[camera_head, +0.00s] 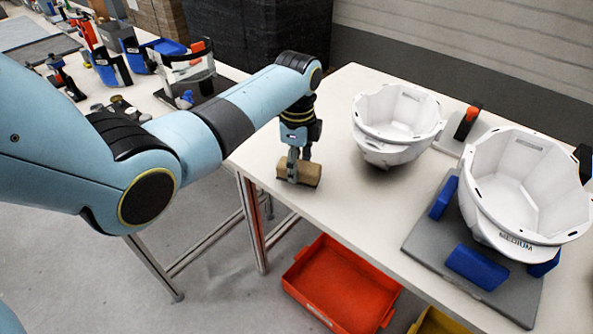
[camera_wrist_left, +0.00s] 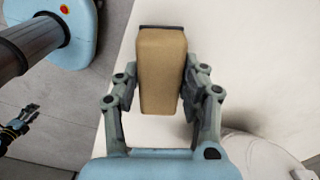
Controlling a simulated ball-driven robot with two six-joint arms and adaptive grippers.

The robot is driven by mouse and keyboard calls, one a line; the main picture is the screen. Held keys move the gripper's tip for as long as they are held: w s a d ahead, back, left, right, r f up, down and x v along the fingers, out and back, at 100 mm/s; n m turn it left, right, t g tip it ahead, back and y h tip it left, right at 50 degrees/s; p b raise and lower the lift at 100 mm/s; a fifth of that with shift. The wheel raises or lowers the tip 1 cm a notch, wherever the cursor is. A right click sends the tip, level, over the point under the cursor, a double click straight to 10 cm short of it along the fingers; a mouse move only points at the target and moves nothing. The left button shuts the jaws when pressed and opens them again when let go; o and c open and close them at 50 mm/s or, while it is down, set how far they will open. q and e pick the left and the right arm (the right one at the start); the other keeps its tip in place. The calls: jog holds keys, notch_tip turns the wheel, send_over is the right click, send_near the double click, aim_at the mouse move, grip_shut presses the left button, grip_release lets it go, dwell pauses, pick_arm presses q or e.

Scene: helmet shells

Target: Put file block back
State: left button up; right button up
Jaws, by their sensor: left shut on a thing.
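The file block (camera_head: 311,174) is a tan-brown block with a dark strip at one end. It is at the left part of the white table, near its front edge. My left gripper (camera_head: 299,172) points down and is shut on it. In the left wrist view the file block (camera_wrist_left: 161,70) sits between the two fingers of the left gripper (camera_wrist_left: 161,92). I cannot tell whether the block touches the table. My right gripper is not seen in the head view.
A white helmet shell (camera_head: 391,143) stands right of the block. A second shell marked MEDIUM (camera_head: 520,190) sits over a grey plate (camera_head: 421,243) with blue blocks (camera_head: 476,267). A red bin (camera_head: 340,285) is below the table. Another table with tools (camera_head: 120,60) is at the back left.

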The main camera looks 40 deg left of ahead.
pick_arm(q)
notch_tip(320, 180, down, 2)
jog(key=shift+f, duration=0.1)
jog(key=o, duration=1)
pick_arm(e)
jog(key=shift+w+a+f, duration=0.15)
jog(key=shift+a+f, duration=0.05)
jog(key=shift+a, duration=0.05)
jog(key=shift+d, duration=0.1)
pick_arm(q)
jog(key=shift+r, duration=0.45)
notch_tip(320, 180, up, 11)
jog(key=shift+f+p, duration=0.15)
jog(key=shift+p, duration=0.15)
jog(key=shift+r, duration=0.35)
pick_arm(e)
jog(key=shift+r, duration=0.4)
